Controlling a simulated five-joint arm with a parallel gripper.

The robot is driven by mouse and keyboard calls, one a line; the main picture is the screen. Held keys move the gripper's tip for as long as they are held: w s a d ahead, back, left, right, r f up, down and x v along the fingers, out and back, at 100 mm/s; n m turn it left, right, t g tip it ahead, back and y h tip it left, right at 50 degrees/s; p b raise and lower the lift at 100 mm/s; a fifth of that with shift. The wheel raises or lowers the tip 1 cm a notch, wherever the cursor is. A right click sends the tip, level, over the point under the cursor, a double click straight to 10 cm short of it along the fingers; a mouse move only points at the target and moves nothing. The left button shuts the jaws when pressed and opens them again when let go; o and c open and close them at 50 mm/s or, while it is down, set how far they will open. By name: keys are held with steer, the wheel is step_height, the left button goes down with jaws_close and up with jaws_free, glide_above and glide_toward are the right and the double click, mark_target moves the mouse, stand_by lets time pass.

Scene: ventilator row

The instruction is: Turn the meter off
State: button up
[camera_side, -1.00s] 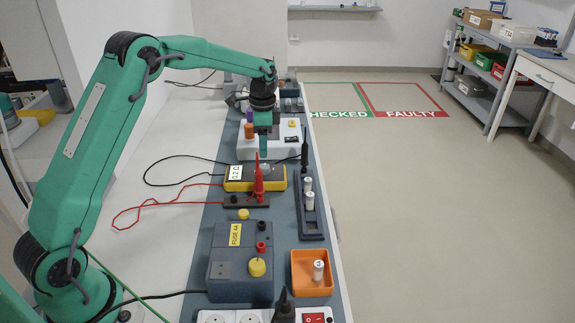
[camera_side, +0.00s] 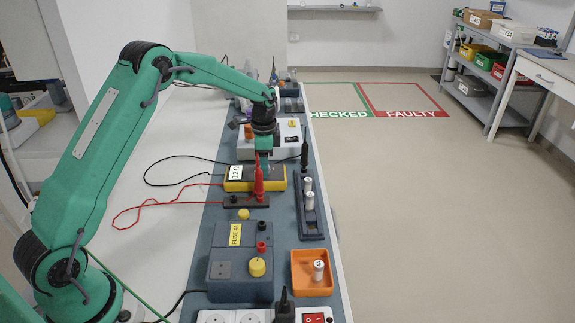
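The yellow meter (camera_side: 235,185) lies on the grey-blue bench strip, with a white display reading about 0.2 Ω. My gripper (camera_side: 265,168) points down over the right part of the meter, where the grey dial is. I cannot tell whether the fingertips touch the dial, which is mostly hidden behind my gripper and the red probe (camera_side: 258,186). The finger opening is too small and covered to judge. The red probe stands upright in a dark holder (camera_side: 235,201) just in front of the meter.
A white device (camera_side: 287,146) stands just behind the meter. A black probe (camera_side: 304,150) and a dark rack (camera_side: 312,226) with white fuses are to the right. In front are the grey FUSE 4A box (camera_side: 238,280) and an orange tray (camera_side: 311,283) holding a white fuse.

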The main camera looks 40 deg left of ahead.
steer(key=c, duration=0.8)
steer(key=shift+n, duration=0.4)
steer(key=n, duration=0.7)
steer(key=shift+a, duration=0.1)
steer(key=n, duration=0.6)
steer(key=shift+a+t, duration=0.1)
steer(key=shift+t, duration=0.2)
steer(key=n, duration=0.6)
steer(key=shift+n, duration=0.3)
